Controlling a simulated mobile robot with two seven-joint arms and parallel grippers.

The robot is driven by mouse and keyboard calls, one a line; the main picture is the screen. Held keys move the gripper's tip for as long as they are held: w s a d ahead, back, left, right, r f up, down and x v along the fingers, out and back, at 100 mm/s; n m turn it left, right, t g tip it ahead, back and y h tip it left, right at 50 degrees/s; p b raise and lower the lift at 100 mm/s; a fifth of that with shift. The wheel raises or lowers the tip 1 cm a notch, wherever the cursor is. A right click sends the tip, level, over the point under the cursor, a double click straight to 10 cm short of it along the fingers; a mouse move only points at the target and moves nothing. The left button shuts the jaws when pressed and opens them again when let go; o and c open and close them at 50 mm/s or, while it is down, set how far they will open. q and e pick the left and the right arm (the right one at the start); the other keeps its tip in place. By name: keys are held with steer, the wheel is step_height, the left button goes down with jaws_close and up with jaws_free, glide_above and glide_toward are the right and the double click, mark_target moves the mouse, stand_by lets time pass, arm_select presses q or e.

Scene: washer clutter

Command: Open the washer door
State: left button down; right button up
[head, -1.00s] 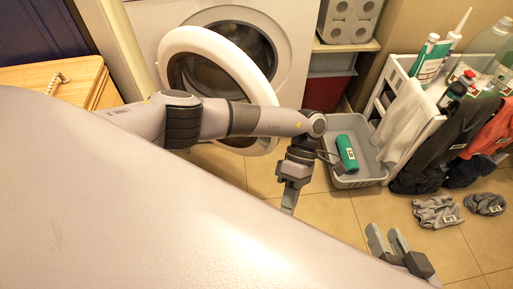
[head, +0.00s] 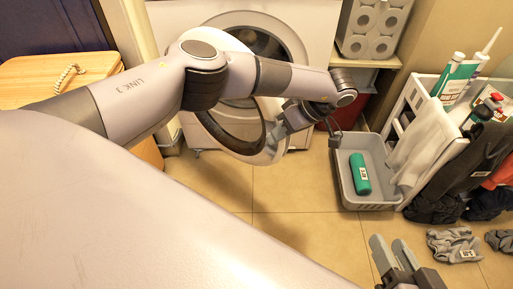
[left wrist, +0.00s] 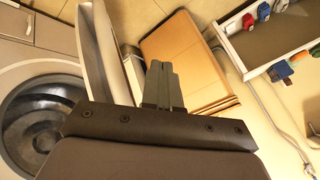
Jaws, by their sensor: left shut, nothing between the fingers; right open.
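The white washer (head: 318,40) stands at the back, and its round door (head: 268,157) with dark glass is swung partly open. My left arm crosses in front and hides much of the door. My left gripper (head: 272,136) is shut and empty at the door's right-hand rim; I cannot tell whether it touches. In the left wrist view, the shut fingers (left wrist: 163,85) are just right of the pale door (left wrist: 92,50), seen nearly edge-on, with the dark drum opening (left wrist: 40,118) at left. My right gripper (head: 392,258) is open and empty at the bottom right, over the floor.
A grey basket (head: 347,190) with a green bottle (head: 359,174) stands on the floor right of the door. A white rack (head: 412,150) with bottles and hanging clothes is further right. Tiled floor (head: 285,190) is clear before the washer.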

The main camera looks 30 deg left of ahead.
arm_select(q)
steer(key=s+a, duration=0.1)
steer(key=s+a+f, duration=0.1)
steer(key=s, duration=0.1)
steer(key=s+a+f, duration=0.1)
steer(key=shift+s+a+f, duration=0.1)
steer(key=shift+s, duration=0.1)
stand_by(0.8)
stand_by(0.9)
stand_by(0.6)
